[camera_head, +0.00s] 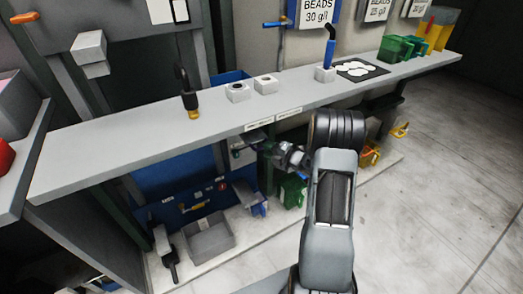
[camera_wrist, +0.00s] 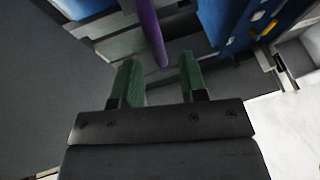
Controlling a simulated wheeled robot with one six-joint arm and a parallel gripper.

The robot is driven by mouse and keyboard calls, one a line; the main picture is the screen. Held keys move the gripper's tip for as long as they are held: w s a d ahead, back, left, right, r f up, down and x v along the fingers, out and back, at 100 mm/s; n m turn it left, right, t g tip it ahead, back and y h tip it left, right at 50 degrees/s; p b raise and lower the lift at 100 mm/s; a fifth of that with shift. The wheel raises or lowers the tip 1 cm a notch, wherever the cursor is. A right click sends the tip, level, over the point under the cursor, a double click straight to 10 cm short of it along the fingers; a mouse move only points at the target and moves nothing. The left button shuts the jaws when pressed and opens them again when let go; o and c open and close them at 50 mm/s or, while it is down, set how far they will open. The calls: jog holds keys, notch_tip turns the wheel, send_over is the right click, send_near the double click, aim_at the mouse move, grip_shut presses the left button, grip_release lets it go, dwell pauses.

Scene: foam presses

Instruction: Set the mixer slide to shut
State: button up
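In the wrist view my gripper (camera_wrist: 158,72) is open, its two green fingers apart with nothing clamped between them. A purple bar (camera_wrist: 150,30) comes down from the top of that view and ends near the gap between the fingertips. I cannot tell whether it touches them or how far off it is. No part is clearly marked as the mixer slide; the purple bar may be its handle, but I cannot tell its setting. In the head view my wrist (camera_head: 290,155) reaches in under the bench edge, and the purple bar cannot be made out there.
A long grey bench (camera_head: 150,135) runs above my wrist. The blue panel edge (camera_wrist: 222,25) is close right of the fingers. Open floor (camera_head: 440,190) lies to the right.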

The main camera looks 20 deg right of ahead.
aim_at(256, 140)
jog(key=shift+x, duration=1.8)
jog(key=shift+c, duration=0.5)
grip_shut()
jog(key=shift+f, duration=0.1)
